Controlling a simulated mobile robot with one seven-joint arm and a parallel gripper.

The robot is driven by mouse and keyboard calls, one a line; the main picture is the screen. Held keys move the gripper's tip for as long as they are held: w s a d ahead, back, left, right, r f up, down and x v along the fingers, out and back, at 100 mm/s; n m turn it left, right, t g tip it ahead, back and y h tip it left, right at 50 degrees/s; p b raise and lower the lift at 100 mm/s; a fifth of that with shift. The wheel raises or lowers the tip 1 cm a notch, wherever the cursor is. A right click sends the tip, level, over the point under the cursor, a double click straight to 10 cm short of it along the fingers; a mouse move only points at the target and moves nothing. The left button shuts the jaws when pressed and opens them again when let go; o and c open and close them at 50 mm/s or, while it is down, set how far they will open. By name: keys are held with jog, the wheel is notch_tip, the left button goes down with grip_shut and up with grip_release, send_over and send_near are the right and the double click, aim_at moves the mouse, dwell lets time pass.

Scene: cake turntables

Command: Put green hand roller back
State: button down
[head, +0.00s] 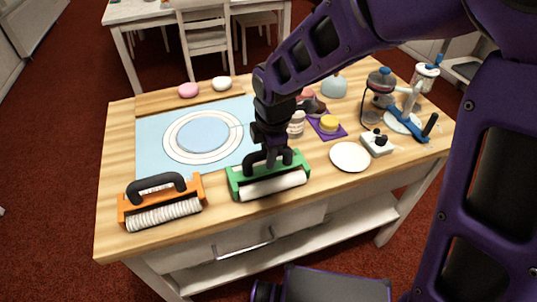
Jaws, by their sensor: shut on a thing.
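The green hand roller (236,184) has a green frame, a black handle and a white roller. It is near the front edge of the wooden table (230,222). My gripper (271,158) reaches down from above and is shut on the roller's black handle. The fingertips are partly hidden by the dark wrist and handle. I cannot tell whether the roller touches the tabletop.
An orange hand roller (162,203) stands at the front left. A blue mat (152,140) with white rings lies behind. A white plate (350,157), a small white device (377,143) and a blue-based stand (405,118) are at the right. Pink (188,90) and white (222,83) rounds sit at the back.

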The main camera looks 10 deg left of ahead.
aim_at(271, 180)
jog(key=c, duration=0.6)
grip_release()
jog(key=shift+s+d+f, duration=0.15)
jog(key=shift+s+f, duration=0.15)
jog(key=shift+f, duration=0.35)
jog(key=shift+w+r+p, duration=0.1)
jog(key=shift+r+p, duration=0.2)
jog(key=shift+r, duration=0.25)
jog(key=p+v, duration=0.1)
jog(key=v, duration=0.3)
jog(key=p+v, duration=0.1)
jog(key=v, duration=0.3)
jog(key=p+v, duration=0.1)
jog(key=v, duration=0.3)
jog(key=shift+w+a+r, duration=0.2)
jog(key=shift+a+r, duration=0.05)
jog(key=shift+r, duration=0.2)
